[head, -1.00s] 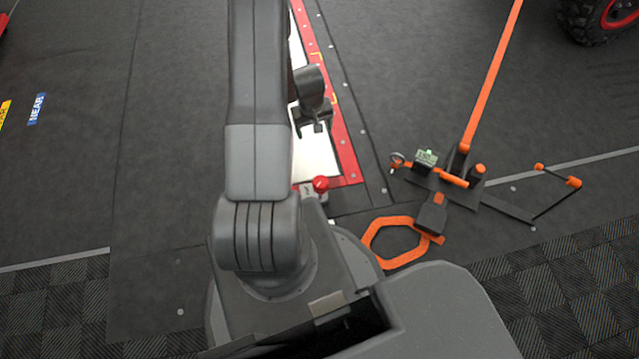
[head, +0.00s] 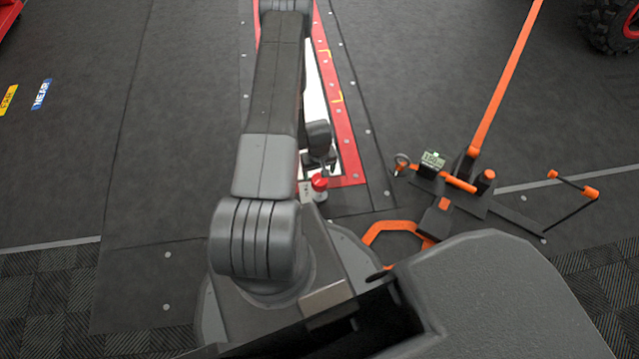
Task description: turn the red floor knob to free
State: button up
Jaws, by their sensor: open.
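The red floor knob (head: 320,181) stands on a small light-coloured base at the near end of the red-edged strip in the floor, just right of my arm. A small plate with marks too small to read shows to its left. My gripper (head: 322,165) points down just beyond and above the knob, apart from it as far as I can tell. Its fingers are small and dark here, and they look open and empty. My arm hides the left part of the strip.
An orange and black floor stand (head: 470,185) with a long orange pole is to the right. A black tyre (head: 606,25) is at the top right.

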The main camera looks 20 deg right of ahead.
aim_at(319, 179)
notch_tip(319, 179, down, 7)
jog(key=shift+w+d+r+b, duration=0.1)
jog(key=shift+r+b, duration=0.05)
jog(key=shift+b, duration=1)
jog(key=c, duration=1)
